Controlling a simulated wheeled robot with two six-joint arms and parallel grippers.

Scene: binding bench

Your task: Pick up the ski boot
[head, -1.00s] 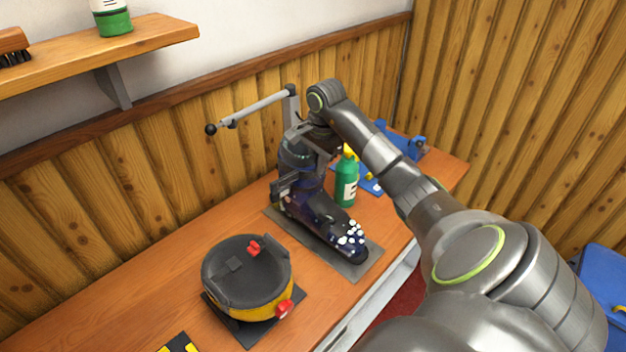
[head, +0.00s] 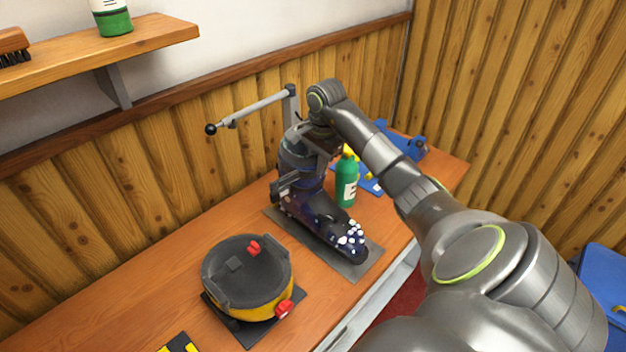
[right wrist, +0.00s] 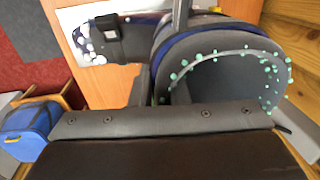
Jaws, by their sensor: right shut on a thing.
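The ski boot (head: 309,203) is dark blue to black with white speckles on its toe. It stands upright on a dark mat (head: 371,262) on the bench, its toe toward the front right. My right gripper (head: 318,140) is shut on the upper cuff of the boot from above; the fingers are partly hidden. In the right wrist view, the boot's cuff and liner (right wrist: 222,70), edged with pale green dots, lie close against the gripper (right wrist: 160,105), with the speckled toe beyond. The boot's sole appears to rest on the mat. My left gripper is out of view.
A green bottle (head: 346,182) stands close behind the boot at right. A round black and yellow device (head: 247,279) with red knobs sits at front left. A grey lever arm (head: 254,108) extends behind the boot. A blue clamp (head: 409,146) is at the far end.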

